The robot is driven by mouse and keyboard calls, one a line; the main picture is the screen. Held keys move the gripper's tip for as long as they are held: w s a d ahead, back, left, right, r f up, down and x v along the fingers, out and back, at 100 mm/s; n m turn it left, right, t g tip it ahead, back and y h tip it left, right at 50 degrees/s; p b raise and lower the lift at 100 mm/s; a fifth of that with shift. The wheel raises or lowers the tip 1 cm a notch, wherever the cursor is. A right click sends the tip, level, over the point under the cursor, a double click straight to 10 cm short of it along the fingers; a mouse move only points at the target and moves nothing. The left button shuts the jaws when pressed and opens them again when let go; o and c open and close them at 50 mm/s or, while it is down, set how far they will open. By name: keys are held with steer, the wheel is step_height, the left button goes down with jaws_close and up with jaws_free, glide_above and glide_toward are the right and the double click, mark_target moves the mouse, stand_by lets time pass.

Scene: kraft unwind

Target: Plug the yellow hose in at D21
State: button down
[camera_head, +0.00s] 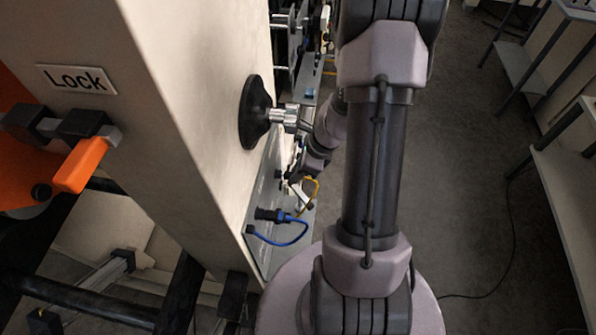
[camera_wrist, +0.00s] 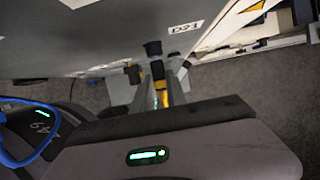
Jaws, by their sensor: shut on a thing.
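The yellow hose (camera_head: 314,187) shows as a short thin loop below my wrist in the head view. In the wrist view a yellow part of the hose (camera_wrist: 160,88) sits between the fingers of my gripper (camera_wrist: 163,92), which is shut on it. The fingers are close under a grey panel (camera_wrist: 110,40). A black fitting (camera_wrist: 153,48) stands at the panel edge just beyond the fingertips. A small white label (camera_wrist: 186,27) is on the panel beside it; its text is upside down and I cannot read it surely. Whether the hose end touches a socket is hidden.
A blue hose (camera_head: 295,240) with a black plug hangs on the lower panel (camera_head: 268,250). A large black knob (camera_head: 255,112) sticks out of the beige machine wall close to my arm. An orange lever (camera_head: 82,165) is at the left.

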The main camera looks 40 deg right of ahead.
steer(key=c, duration=1.3)
jaws_free()
steer(key=shift+o, duration=0.2)
